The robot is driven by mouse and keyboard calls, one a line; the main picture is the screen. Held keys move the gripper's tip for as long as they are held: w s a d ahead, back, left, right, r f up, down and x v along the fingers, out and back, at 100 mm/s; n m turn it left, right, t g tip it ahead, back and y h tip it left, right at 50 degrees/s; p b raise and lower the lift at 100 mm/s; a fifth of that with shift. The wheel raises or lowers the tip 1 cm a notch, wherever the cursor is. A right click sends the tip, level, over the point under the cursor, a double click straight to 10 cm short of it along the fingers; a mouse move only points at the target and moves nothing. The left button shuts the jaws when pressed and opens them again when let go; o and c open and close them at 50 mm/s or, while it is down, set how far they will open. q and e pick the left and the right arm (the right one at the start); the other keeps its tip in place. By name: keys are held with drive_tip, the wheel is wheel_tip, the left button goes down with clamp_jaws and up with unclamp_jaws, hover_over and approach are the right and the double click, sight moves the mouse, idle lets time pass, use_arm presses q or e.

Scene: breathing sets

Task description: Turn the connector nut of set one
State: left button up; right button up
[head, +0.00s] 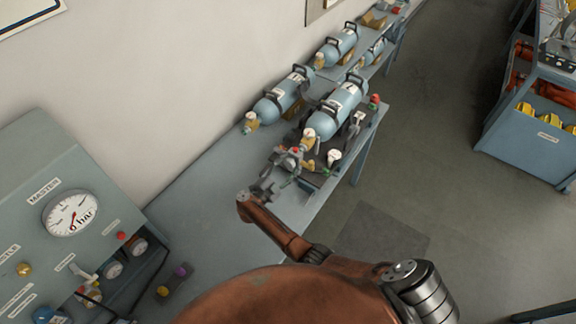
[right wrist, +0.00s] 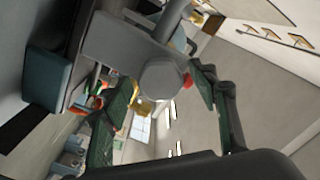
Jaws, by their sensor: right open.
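A blue-grey cylinder (head: 335,108) with a black handle lies on the bench, with a brass-coloured valve (head: 309,137) at its near end. Grey fittings (head: 290,160) with a red spot sit just in front of this valve. I cannot tell which part is the connector nut. My right gripper (head: 268,186) is just short of these fittings, at the end of my brown arm. In the right wrist view its green-padded fingers (right wrist: 163,80) are apart, with a round grey part (right wrist: 165,79) showing between them. Contact cannot be told. My left gripper is out of view.
Another cylinder (head: 280,96) lies beside it near the wall, and more lie farther along the bench (head: 214,188). A gauge console (head: 40,165) marked MASTER stands at left. A blue cart (head: 530,137) stands at right. The floor between is clear.

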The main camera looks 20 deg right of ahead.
drive_tip(key=v, duration=0.7)
drive_tip(key=shift+a, duration=0.25)
